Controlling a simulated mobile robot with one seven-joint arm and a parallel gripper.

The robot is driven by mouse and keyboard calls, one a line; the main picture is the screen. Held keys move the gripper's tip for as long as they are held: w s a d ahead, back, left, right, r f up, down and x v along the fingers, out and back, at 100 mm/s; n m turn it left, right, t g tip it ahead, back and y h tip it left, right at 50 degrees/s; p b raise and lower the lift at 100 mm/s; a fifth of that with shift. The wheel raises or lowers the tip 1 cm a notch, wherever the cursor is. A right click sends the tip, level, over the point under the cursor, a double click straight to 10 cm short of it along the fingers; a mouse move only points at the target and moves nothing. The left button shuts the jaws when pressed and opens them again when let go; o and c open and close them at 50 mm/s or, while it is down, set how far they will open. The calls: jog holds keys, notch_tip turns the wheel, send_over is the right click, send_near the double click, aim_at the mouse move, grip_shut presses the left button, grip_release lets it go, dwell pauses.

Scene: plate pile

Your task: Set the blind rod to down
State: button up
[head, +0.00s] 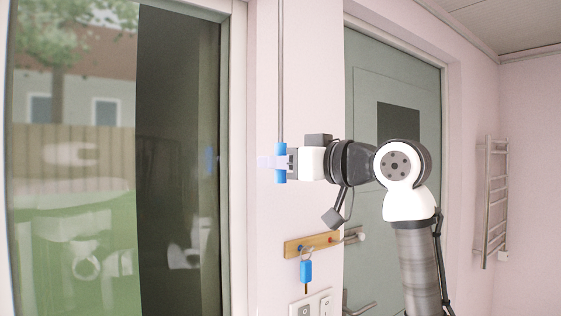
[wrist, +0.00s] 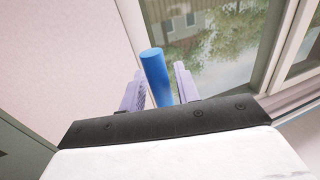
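The blind rod (head: 281,70) is a thin grey rod hanging upright on the pink wall beside the window. Its lower end is a blue cylindrical handle (head: 281,176). My gripper (head: 272,162) is at this handle, with its pale violet fingers reaching past it from the right. In the wrist view the blue handle (wrist: 155,72) stands between the two fingers of my gripper (wrist: 159,85), one on each side. The fingers are very close to the handle, but I cannot tell if both touch it. The blind itself cannot be made out clearly.
A wooden key rack (head: 310,244) with a blue-tagged key (head: 305,271) hangs below my gripper. Switches (head: 311,305) are under it. A grey-green door (head: 375,80) is behind my arm. A towel rail (head: 490,200) is at the right.

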grip_shut()
jog(key=shift+f, duration=0.1)
jog(key=shift+f, duration=0.25)
notch_tip(320, 180, down, 74)
jog(key=b, duration=4.4)
grip_release()
jog(key=shift+o, duration=1.1)
jog(key=shift+r, duration=0.1)
